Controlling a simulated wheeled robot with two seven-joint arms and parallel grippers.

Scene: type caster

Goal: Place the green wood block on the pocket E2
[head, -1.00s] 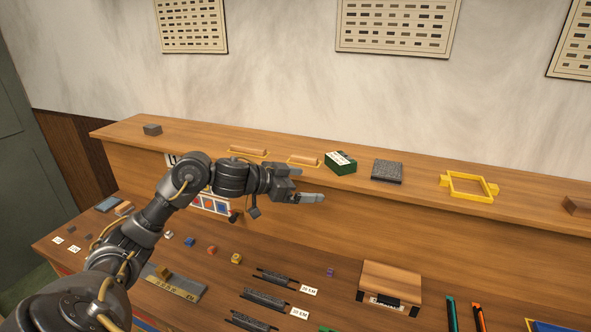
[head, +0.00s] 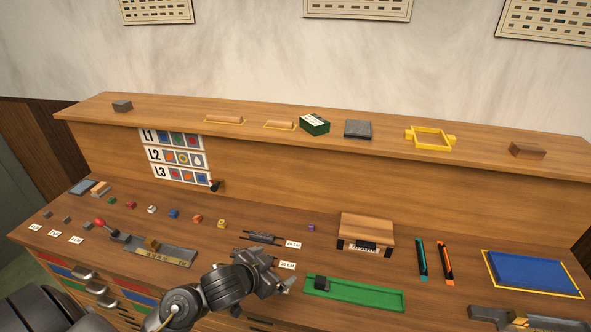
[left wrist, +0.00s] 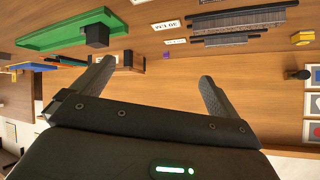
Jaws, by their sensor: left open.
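I cannot make out a green wood block for sure. A row of small coloured blocks lies on the table, with a red one (head: 130,204), a blue one (head: 174,213) and a yellow one (head: 221,223). A tiny dark block (head: 110,199) at its left end is too small to tell its colour. No marking E2 is readable. My left gripper (head: 284,273) is over the front middle of the table, left of the green tray (head: 382,300). In the left wrist view its fingers (left wrist: 156,72) are apart with nothing between them. My right gripper is out of view.
A dark green labelled box (head: 314,125) and a yellow frame (head: 431,139) stand on the raised shelf. A wooden box (head: 366,228), a blue pad (head: 533,273) and a metal tray with a red-knobbed lever (head: 99,222) are on the table. Clear wood lies around the purple block (head: 311,228).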

